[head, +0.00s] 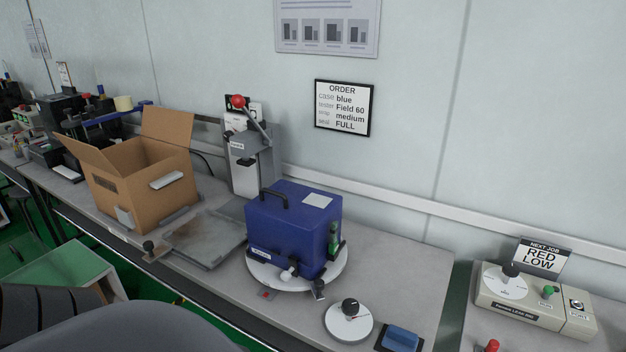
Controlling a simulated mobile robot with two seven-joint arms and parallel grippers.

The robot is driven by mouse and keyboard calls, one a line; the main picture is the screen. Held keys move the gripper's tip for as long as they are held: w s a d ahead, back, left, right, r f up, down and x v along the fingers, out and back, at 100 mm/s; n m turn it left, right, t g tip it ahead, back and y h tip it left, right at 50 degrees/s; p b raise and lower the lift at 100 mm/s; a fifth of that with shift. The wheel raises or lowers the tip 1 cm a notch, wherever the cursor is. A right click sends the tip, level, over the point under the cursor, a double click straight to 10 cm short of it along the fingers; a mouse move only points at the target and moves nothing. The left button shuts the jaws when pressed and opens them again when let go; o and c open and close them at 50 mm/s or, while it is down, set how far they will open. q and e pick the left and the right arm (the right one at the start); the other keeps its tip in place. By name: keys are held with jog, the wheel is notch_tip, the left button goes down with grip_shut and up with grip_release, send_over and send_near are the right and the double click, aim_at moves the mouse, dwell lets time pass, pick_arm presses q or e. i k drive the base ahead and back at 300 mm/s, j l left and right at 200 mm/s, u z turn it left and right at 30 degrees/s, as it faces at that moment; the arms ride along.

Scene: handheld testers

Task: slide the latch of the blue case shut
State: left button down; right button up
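The blue case (285,228) stands upright and closed on a round white turntable (262,281) at the middle of the bench. It has a dark handle (273,196) and a pale label (317,200) on top. A white knob-like part (290,272) shows low at its front. A green part with dark fittings (333,238) is at its right side. Which of these is the latch, and whether it is open or shut, I cannot tell at this size. Neither of my grippers is in view.
An open cardboard box (150,182) stands left of the case, beside a flat grey plate (205,238). A lever press (252,155) stands behind. A round dial (348,320) and blue pad (402,338) lie front right. A tester (530,295) sits across a gap.

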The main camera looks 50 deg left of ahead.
aim_at(292, 261)
jog(key=u, duration=1.6)
